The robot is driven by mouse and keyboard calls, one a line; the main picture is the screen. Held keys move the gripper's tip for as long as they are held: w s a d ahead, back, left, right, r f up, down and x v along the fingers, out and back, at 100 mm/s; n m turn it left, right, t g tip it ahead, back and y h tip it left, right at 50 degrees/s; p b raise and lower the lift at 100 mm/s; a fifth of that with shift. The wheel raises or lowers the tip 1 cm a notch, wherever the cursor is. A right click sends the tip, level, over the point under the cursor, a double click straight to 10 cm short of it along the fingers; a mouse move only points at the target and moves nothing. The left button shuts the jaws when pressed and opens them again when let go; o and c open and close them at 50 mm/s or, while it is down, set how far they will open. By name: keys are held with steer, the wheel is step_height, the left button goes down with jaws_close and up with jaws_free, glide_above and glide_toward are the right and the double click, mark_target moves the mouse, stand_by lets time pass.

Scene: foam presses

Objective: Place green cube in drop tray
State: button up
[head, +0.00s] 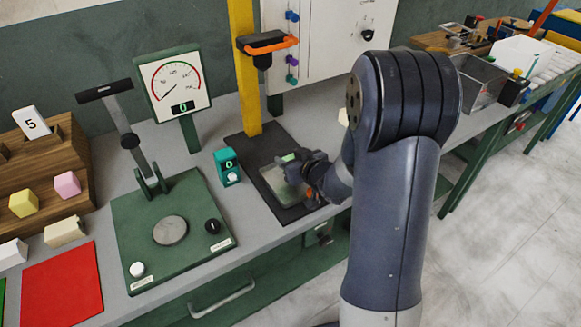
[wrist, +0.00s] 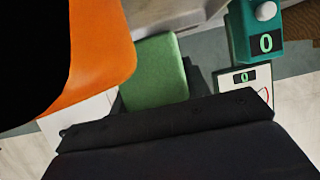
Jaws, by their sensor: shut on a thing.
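My gripper (head: 291,166) is low over the black-based press with the yellow column, above its pale plate (head: 292,194). It is shut on the green cube (wrist: 158,72); only a small green part of the cube (head: 289,157) shows at the fingertips in the head view. In the wrist view the cube sits between a dark jaw part below and an orange and black part at left, which hide some of it. I cannot tell if the cube touches the plate. No tray is clearly marked as the drop tray; an open grey bin (head: 474,84) stands at the far right.
The teal counter (head: 228,167) stands just left of the press. The press's orange handle (head: 268,45) hangs above my gripper. A green press (head: 171,231), dial gauge (head: 175,82), red mat (head: 62,287), yellow cube (head: 24,203) and pink cube (head: 67,184) are at left.

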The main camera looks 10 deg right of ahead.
steer(key=shift+f, duration=1.45)
steer(key=shift+f, duration=0.1)
steer(key=o, duration=1)
steer(key=shift+r, duration=0.25)
steer(key=v, duration=1.2)
